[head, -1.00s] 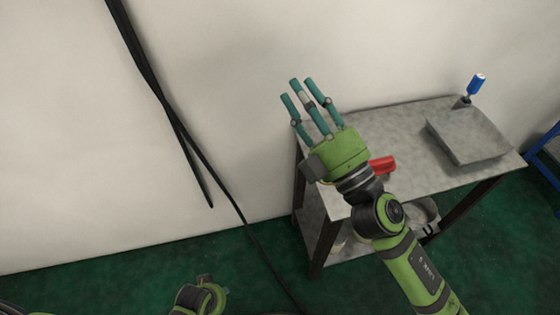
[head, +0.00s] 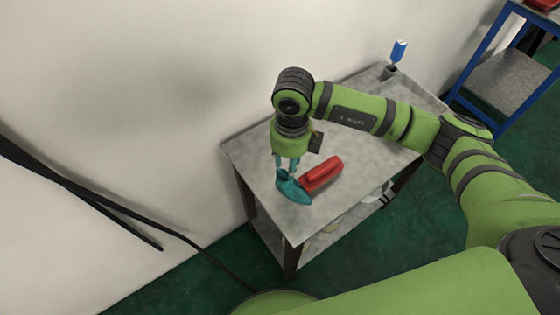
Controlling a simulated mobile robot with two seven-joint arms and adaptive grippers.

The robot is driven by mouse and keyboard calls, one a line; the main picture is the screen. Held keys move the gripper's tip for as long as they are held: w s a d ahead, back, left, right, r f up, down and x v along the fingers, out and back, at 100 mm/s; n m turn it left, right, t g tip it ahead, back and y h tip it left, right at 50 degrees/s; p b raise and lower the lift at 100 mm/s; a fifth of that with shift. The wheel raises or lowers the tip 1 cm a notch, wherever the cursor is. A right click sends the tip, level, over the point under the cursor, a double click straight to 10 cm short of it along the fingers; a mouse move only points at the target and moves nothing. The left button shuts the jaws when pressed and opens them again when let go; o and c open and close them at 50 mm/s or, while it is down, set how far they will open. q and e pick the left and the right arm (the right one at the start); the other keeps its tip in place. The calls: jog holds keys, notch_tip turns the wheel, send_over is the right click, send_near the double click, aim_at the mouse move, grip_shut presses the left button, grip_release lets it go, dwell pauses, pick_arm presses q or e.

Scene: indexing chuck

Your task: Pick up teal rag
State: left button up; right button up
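The teal rag (head: 293,190) lies crumpled on the top of the grey metal table (head: 262,186), near its front left part. My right gripper (head: 286,170) points down directly over the rag. Its teal fingers reach to the rag's upper end and seem to touch it. Finger and rag colours are alike, so I cannot tell whether the fingers are closed on it. My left gripper is not in view.
A red object (head: 321,174) lies just right of the rag, close to the fingers. A blue-handled tool (head: 398,52) stands at the table's back corner. A blue-framed shelf (head: 505,75) is at the right. Black cables (head: 110,205) hang along the wall at left.

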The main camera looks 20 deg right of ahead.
aim_at(290, 182)
jog(key=shift+d, duration=0.1)
jog(key=shift+s+f, duration=0.15)
jog(key=shift+f, duration=0.1)
jog(key=f, duration=0.1)
jog(key=f+p, duration=0.1)
jog(key=f, duration=0.1)
jog(key=s+f+p, duration=0.1)
jog(key=f, duration=0.1)
jog(key=shift+f, duration=0.2)
jog(key=shift+s+f, duration=0.15)
jog(key=shift+f, duration=0.15)
jog(key=shift+w+f, duration=0.1)
jog(key=shift+w, duration=0.1)
jog(key=shift+c, duration=1.2)
grip_shut()
